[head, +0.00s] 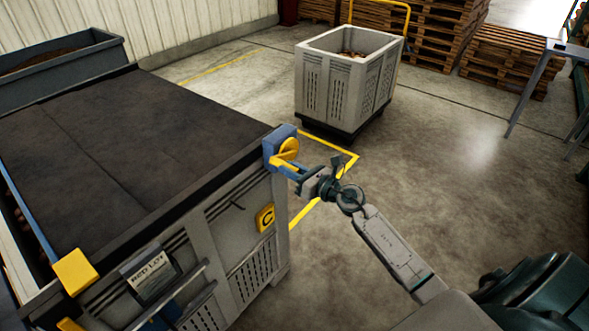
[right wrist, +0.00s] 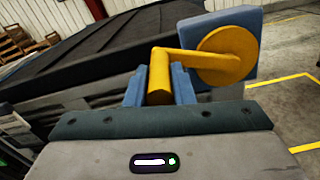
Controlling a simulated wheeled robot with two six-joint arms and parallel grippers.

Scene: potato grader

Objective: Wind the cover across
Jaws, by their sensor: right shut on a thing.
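A dark cover (head: 130,140) lies over most of the large grey crate (head: 235,235) at left, and shows dark in the right wrist view (right wrist: 100,55). A narrow gap shows beside it at the far left. At the crate's right corner a blue housing (head: 272,150) carries a yellow crank (head: 289,149). The crank's round hub (right wrist: 228,55) and arm show in the right wrist view. My right gripper (head: 296,174) is shut on the crank's yellow grip (right wrist: 159,78), between its two blue fingers. My left gripper is not in view.
A yellow block (head: 75,271) and a label plate (head: 149,275) sit at the crate's near side. A pale crate (head: 340,95) on a dark base stands beyond, with pallets (head: 435,30) behind. A grey bin (head: 60,65) stands at the back left. Floor between is clear.

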